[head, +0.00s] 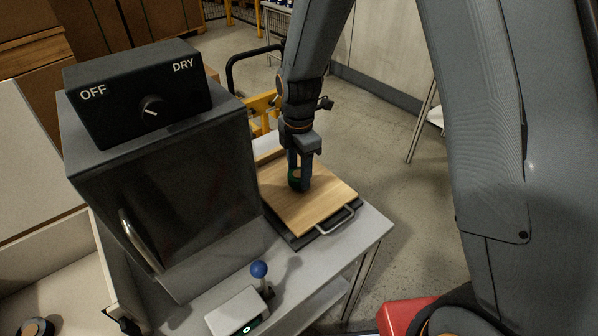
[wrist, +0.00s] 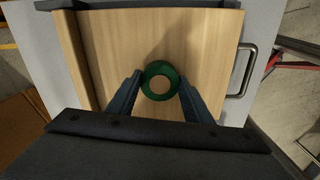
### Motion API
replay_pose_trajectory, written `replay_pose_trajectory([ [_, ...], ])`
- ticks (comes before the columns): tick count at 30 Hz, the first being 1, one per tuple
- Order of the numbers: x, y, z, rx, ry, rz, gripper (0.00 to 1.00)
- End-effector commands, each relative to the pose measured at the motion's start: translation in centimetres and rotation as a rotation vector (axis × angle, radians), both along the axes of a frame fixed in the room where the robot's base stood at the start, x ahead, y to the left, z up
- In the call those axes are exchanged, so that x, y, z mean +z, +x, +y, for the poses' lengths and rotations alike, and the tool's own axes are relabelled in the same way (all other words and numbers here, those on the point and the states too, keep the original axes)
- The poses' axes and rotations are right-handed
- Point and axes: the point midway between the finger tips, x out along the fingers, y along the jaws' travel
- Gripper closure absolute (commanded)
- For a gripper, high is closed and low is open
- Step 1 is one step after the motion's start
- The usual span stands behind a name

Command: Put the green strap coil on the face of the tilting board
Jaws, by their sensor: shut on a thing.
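The green strap coil (wrist: 160,68) is a small ring between my gripper's fingertips in the wrist view, and wood shows through its hole. In the head view the coil (head: 293,178) is partly hidden by the fingers. My gripper (head: 299,182) is shut on the coil and points down over the board. It also shows in the wrist view (wrist: 159,88). The tilting board (head: 315,206) is a pale wooden plate with a metal handle (head: 335,221) on its near right edge. The coil is over the board's face; I cannot tell whether it touches it.
A dark cabinet (head: 170,190) with an OFF/DRY dial box (head: 140,92) stands close to the left of the board. A blue-knobbed lever (head: 259,269) and a white box (head: 236,313) are at the table's front. The bare table (head: 368,232) shows right of the board.

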Motion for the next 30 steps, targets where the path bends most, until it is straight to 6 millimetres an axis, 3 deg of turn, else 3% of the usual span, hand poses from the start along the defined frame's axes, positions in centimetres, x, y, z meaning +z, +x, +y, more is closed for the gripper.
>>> replay_pose_trajectory([
  [14, -1.10, 0.02, -0.01, 0.000, 0.000, -0.001, 0.77],
  [15, -1.15, 0.02, -0.01, 0.000, 0.000, -0.001, 0.53],
  [18, -1.09, 0.02, -0.01, 0.000, 0.000, -0.001, 0.36],
  [30, -0.54, 0.04, 0.00, 0.000, 0.001, -0.002, 0.36],
])
